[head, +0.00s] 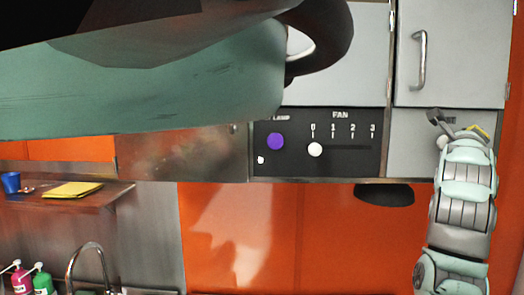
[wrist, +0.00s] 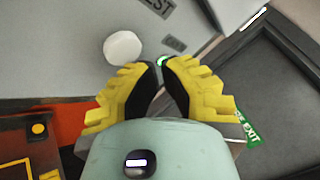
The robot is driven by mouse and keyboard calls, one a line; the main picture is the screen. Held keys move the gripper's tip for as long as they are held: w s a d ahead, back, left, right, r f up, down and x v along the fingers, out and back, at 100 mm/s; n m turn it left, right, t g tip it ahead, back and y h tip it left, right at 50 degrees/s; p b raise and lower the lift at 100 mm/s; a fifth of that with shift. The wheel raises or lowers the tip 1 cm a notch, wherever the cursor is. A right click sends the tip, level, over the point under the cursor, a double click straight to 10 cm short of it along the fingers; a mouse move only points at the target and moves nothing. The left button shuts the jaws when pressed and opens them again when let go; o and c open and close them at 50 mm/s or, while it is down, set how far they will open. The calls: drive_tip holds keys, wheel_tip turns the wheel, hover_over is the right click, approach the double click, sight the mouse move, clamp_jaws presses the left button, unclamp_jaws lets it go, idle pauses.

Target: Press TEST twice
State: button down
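The round white TEST button (wrist: 123,47) is on a grey panel in the wrist view, with a label ending in "EST" (wrist: 157,7) above and right of it. My gripper (wrist: 160,65) has yellow fingers with black pads, their tips close together with nothing held between them.
Left of the grey panel is a black panel with a purple LAMP button (head: 276,141) and a FAN slider knob (head: 315,149) at 0. A cabinet handle (head: 419,60) is above. A green exit sign (wrist: 251,130) shows behind my gripper. A shelf (head: 65,200) is at the left.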

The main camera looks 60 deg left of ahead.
drive_tip(key=shift+w+a+f+b, duration=0.15)
drive_tip(key=shift+w+a+b, duration=0.15)
drive_tip(key=shift+b, duration=0.8)
drive_tip(key=shift+w+a+b, duration=0.25)
drive_tip(key=shift+a+b, duration=0.1)
drive_tip(key=shift+b, duration=0.25)
idle(0.5)
drive_tip(key=shift+d, duration=0.15)
drive_tip(key=shift+s+d+b, duration=0.55)
drive_tip(key=shift+b, duration=0.15)
drive_tip(key=shift+d, duration=0.1)
